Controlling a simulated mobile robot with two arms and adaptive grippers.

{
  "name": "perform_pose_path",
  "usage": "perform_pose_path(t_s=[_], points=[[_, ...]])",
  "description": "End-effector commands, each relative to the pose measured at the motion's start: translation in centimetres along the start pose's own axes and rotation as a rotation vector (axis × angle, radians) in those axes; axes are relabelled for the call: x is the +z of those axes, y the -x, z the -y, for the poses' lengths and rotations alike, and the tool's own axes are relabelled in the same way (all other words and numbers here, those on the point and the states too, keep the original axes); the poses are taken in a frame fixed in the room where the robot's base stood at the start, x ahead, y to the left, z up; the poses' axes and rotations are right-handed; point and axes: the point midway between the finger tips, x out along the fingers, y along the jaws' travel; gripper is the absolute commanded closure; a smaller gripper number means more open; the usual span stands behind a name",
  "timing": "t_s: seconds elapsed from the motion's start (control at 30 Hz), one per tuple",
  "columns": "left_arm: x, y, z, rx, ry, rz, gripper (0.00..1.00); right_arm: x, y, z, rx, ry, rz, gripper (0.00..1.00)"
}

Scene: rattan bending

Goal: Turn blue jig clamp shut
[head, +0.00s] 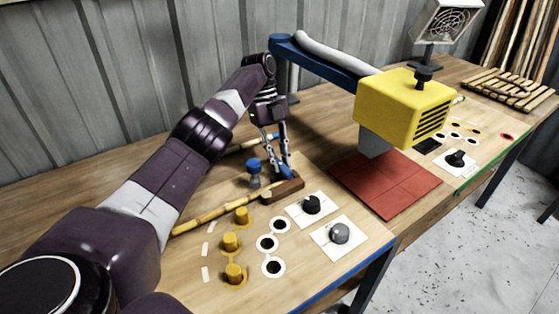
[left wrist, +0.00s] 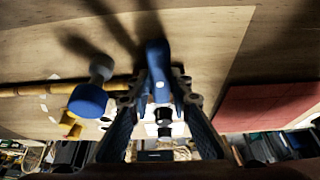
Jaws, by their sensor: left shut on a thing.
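The blue jig clamp (head: 287,172) stands on a small brown wooden block (head: 287,190) on the bench in the head view. My left gripper (head: 284,164) reaches down from above and is shut on its blue handle. In the left wrist view the blue handle (left wrist: 157,60) lies between the two fingers of my left gripper (left wrist: 158,92). The fingers hide part of the clamp. A rattan pole (head: 205,217) lies on the bench with its end by the block. My right gripper is out of view.
A blue-topped knob (head: 254,164) stands close left of my gripper. A yellow heater box (head: 402,105) hangs over a red mat (head: 385,183) to the right. Bare wood lies behind the block.

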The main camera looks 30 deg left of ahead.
Motion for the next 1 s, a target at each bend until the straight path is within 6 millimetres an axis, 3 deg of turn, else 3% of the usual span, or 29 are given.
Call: perform_pose_path(t_s=[0.03, 0.07, 0.2, 0.57, 0.83, 1.0], points=[[0.0, 0.0, 0.0, 0.001, -0.002, 0.001, 1.00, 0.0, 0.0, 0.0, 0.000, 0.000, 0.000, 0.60], [0.0, 0.0, 0.0, 0.001, -0.002, 0.001, 0.78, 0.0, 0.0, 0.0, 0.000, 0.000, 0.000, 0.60], [0.0, 0.0, 0.0, 0.001, -0.001, 0.001, 0.64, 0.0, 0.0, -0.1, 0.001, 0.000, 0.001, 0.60], [-0.2, 0.5, 0.1, -0.002, -0.001, 0.001, 0.64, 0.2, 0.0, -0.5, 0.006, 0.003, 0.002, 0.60], [-2.1, 5.2, 0.1, -0.003, -0.002, 0.003, 0.64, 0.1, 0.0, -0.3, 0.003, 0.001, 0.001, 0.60], [-2.5, 6.5, 0.0, 0.001, 0.001, 0.004, 0.64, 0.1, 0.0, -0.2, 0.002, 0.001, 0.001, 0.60]])
